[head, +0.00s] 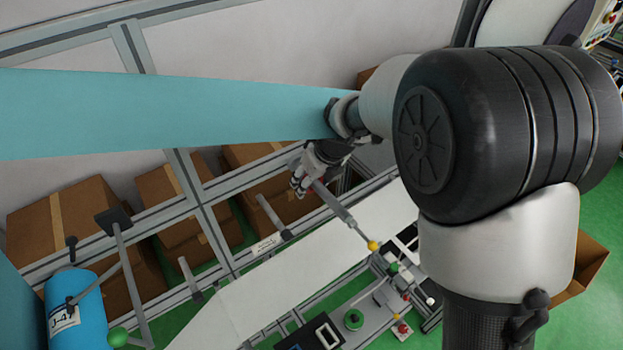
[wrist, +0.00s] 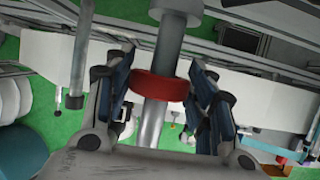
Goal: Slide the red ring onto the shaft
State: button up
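The red ring (wrist: 160,87) sits between the two fingers of my gripper (wrist: 163,84) in the wrist view. The blue-grey finger pads are close against its left and right sides, and the gripper looks shut on it. A grey shaft (wrist: 153,125) shows below the ring and continues above it to a wider collar, so the ring appears to be around the shaft. In the head view my gripper (head: 301,178) is at the upper left end of a grey shaft (head: 338,206); the ring cannot be made out there.
A white belt (head: 275,295) runs below the shaft. Other grey rods (head: 270,215) stand along its frame. Cardboard boxes (head: 60,220) lie behind the frame, and a blue cylinder (head: 75,305) stands at left.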

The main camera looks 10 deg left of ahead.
jog(key=o, duration=0.4)
jog(key=v, duration=1.2)
jog(key=s+d+r+n+t+h, duration=0.1)
jog(key=s+d+r+n, duration=0.3)
jog(key=d+n, duration=0.2)
jog(key=s+d+r+n+t, duration=0.1)
jog(key=s+d+r+n, duration=0.2)
jog(key=s+d+n, duration=0.3)
jog(key=s+d+n+t+h, duration=0.1)
jog(key=s+d+n+h, duration=0.2)
jog(key=s+d+n, duration=1.1)
jog(key=shift+g, duration=0.6)
jog(key=f+b, duration=1.1)
jog(key=f, duration=0.1)
jog(key=a+f+b, duration=0.1)
jog(key=f+b, duration=0.9)
jog(key=f, duration=0.1)
jog(key=a+f+b, duration=0.1)
jog(key=f+b, duration=1)
jog(key=f, duration=0.1)
jog(key=shift+s+a+f+b, duration=0.2)
jog(key=shift+s+f+b, duration=0.05)
jog(key=shift+f+b, duration=0.1)
